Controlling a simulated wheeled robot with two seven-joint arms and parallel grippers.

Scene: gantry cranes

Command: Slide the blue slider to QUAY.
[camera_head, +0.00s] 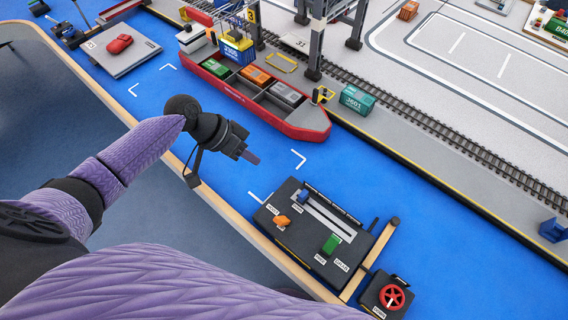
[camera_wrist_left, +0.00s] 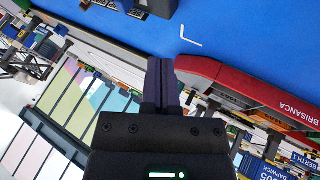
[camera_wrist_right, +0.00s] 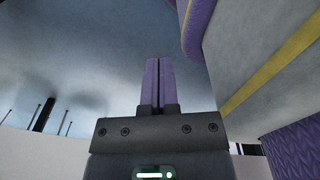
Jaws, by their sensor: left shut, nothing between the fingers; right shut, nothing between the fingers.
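The black control panel (camera_head: 290,249) lies on the blue surface near the wooden edge in the head view. The blue slider (camera_head: 302,196) sits at the upper-left end of its long slot. A green handle (camera_head: 331,243) and an orange lever (camera_head: 281,221) are on the same panel. The small white labels are too small to read surely, so I cannot tell which says QUAY. My left gripper (camera_head: 250,157) is shut and empty, up and left of the panel and apart from it; its closed fingers show in the left wrist view (camera_wrist_left: 161,82). My right gripper (camera_wrist_right: 158,82) is shut and empty, away from the panel.
A red ship (camera_head: 300,128) with containers lies beyond my left gripper. A teal container (camera_head: 357,99) stands by the rail track (camera_head: 440,128). Blue surface between ship and panel is mostly clear.

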